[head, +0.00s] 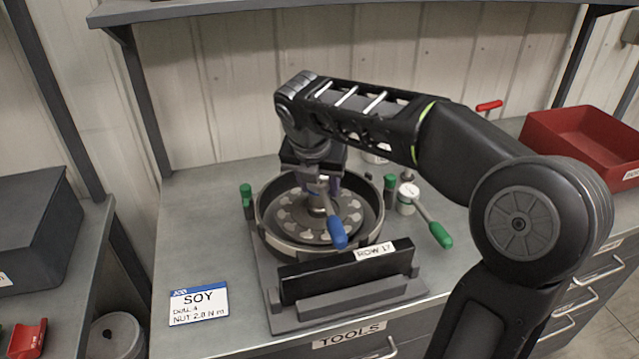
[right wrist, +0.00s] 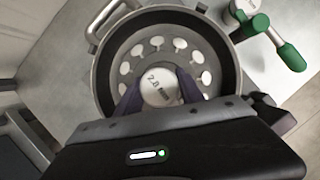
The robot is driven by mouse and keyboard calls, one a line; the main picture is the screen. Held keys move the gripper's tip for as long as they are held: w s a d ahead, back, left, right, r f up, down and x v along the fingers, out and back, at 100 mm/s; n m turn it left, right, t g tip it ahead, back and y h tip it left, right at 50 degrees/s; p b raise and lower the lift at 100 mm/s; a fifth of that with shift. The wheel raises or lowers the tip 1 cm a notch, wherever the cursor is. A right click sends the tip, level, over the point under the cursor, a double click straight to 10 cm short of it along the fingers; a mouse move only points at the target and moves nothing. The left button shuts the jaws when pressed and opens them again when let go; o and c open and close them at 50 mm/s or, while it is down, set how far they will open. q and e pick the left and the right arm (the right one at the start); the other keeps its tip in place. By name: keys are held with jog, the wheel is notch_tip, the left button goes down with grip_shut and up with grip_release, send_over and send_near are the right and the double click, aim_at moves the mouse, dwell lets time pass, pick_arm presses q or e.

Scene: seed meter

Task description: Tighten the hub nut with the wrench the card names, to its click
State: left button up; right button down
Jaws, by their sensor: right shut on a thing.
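The card (head: 199,303) lies flat at the front left of the bench; it reads SOY and a nut torque that looks like 2.0 N m. The seed meter housing (head: 262,222) is a round grey bowl with a seed disc inside; it also shows in the right wrist view (right wrist: 103,75). My right gripper (head: 318,186) points down over the disc's centre, shut on the blue-handled wrench (head: 336,232). The wrench's round white head (right wrist: 158,86), marked with a blurred N m figure, sits between the fingers (right wrist: 160,92). The hub nut is hidden beneath it. My left gripper is out of view.
A green-handled wrench (head: 432,222) stands right of the housing; a red handle (head: 489,106) shows behind my arm. Green-topped posts (head: 246,194) flank the housing. A ROW 17 block (head: 345,275) stands in front. A red bin (head: 585,142) is at right. The bench around the card is clear.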

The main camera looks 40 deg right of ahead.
jog(key=shift+f, duration=0.2)
dwell(0.3)
jog(key=shift+c, duration=0.9)
grip_release()
notch_tip(320, 180, up, 4)
jog(key=p, duration=0.4)
jog(key=shift+r, duration=0.1)
jog(key=shift+r+p, duration=0.9)
jog(key=shift+p, duration=0.3)
jog(key=shift+c, duration=0.4)
